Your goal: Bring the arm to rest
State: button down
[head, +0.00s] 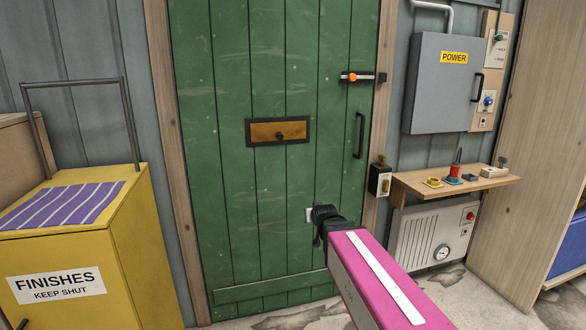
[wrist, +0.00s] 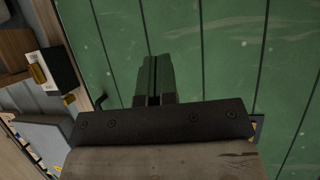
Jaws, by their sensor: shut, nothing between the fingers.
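My arm, with a pink and white link, reaches from the bottom of the head view toward a green plank door (head: 235,200). My gripper (head: 322,212) is the dark part at its end, in front of the lower right part of the door. In the wrist view my gripper (wrist: 155,75) shows two dark fingers side by side, shut with nothing between them. The green door (wrist: 220,60) fills most of that view behind the fingers. I cannot tell the gap between fingertips and door.
A yellow cabinet (head: 150,235) stands at left. At right are a grey power box (head: 437,95), a wooden shelf (head: 420,187) with small items, a heater (head: 415,240) and a wooden panel (head: 530,170). The door has an orange-knobbed latch (head: 362,77) and a dark handle (head: 360,135).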

jog(key=s+d+f+g, duration=0.3)
jog(key=s+f+g, duration=0.1)
jog(key=s+f, duration=0.2)
jog(key=s+d+f+m+g+h, duration=0.1)
jog(key=s+d+f+g, duration=0.3)
jog(key=s+f, duration=0.2)
jog(key=s+d+f+g, duration=0.3)
jog(key=s+f+g, duration=0.1)
jog(key=s+f, duration=0.2)
jog(key=shift+s+d+f+m, duration=0.3)
jog(key=shift+s, duration=0.45)
jog(key=shift+w, duration=0.1)
